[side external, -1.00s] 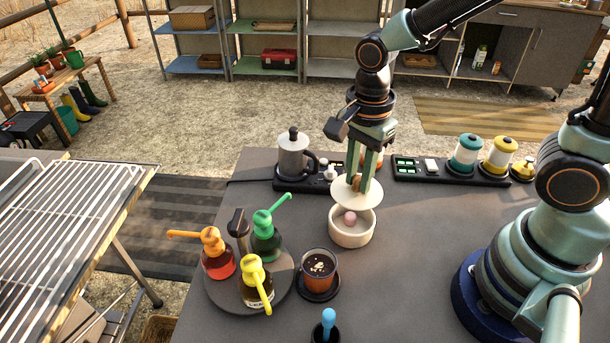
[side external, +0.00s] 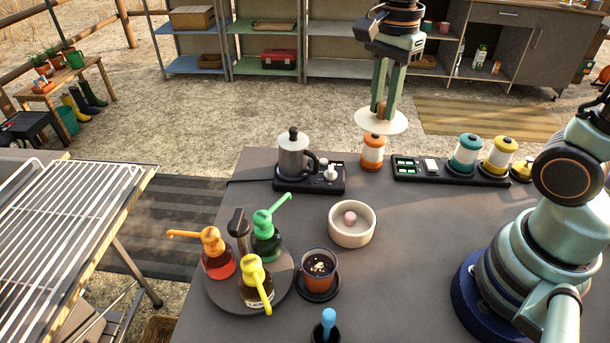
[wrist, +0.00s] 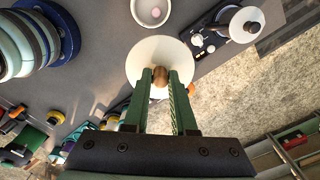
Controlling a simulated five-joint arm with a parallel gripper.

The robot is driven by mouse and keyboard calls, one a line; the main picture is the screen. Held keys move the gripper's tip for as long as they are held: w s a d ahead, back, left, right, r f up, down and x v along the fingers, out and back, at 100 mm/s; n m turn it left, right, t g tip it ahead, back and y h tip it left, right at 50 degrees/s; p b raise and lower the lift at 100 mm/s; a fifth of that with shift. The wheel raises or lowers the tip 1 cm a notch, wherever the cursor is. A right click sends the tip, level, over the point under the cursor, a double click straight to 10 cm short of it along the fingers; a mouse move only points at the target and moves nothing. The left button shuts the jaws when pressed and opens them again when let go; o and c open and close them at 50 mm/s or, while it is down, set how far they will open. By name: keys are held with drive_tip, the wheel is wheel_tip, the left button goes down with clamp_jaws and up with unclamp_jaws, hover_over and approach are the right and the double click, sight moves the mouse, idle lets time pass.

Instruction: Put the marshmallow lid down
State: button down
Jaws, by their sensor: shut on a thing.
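The marshmallow lid is a pale round disc (side external: 380,122) with a brown wooden knob. My gripper (side external: 380,106) is shut on the knob and holds the lid level. In the side view the lid is high, in line with the orange-banded canister at the table's back edge. The wrist view also shows the lid (wrist: 150,58) and my gripper (wrist: 160,77) on its knob. The marshmallow bowl (side external: 352,236) is a cream round bowl, uncovered, with a pink marshmallow (side external: 351,218) inside. The lid is well apart from the bowl.
An orange-banded canister (side external: 372,153) stands between a moka pot on a black base (side external: 308,180) and a black tray (side external: 450,172) with teal and yellow canisters. A turntable (side external: 222,301) with syrup bottles and a cup (side external: 319,268) stand front left. The table's right middle (side external: 430,240) is clear.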

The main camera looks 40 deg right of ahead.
drive_tip(key=d+f, duration=0.2)
drive_tip(key=d, duration=0.1)
drive_tip(key=shift+w+f, duration=0.1)
drive_tip(key=shift+w, duration=0.1)
wheel_tip(320, 180, down, 14)
drive_tip(key=shift+f, duration=2.45)
drive_tip(key=shift+f, duration=0.15)
drive_tip(key=c, duration=0.7)
unclamp_jaws()
